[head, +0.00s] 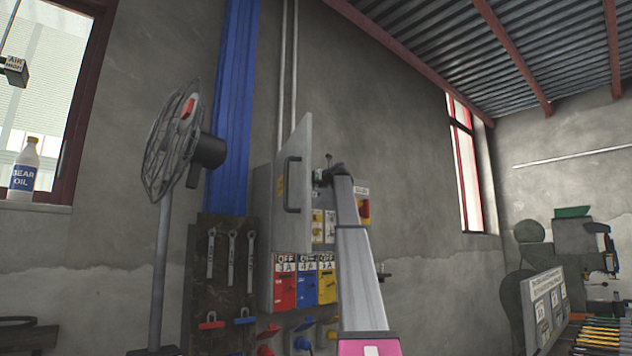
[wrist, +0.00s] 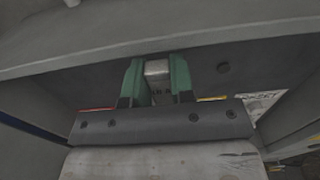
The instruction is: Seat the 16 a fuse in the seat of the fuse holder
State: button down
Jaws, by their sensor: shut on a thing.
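My gripper (wrist: 157,82) has its green fingers closed on a pale grey, cylindrical piece, the 16 A fuse (wrist: 157,68), in the wrist view. Marking on the fuse is too small to read. In the head view my gripper (head: 324,175) is at the opening of the grey wall cabinet (head: 262,215), partly hidden by my arm. The fuse cannot be made out there. The fuse holder and its seat cannot be clearly told in either view; dark grey cabinet surfaces surround the fingers in the wrist view.
The cabinet door (head: 293,200) with its dark handle stands open left of my arm. Red (head: 284,285), blue (head: 307,283) and yellow (head: 327,282) switch boxes sit below. A fan (head: 175,150) and a board of wrenches (head: 222,270) are left.

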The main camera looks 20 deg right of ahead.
jog(key=shift+x, duration=1.55)
jog(key=shift+s+f, duration=0.1)
jog(key=shift+f, duration=1.1)
jog(key=c, duration=0.9)
grip_release()
jog(key=v, duration=1)
jog(key=shift+s+d, duration=0.15)
jog(key=shift+s, duration=0.2)
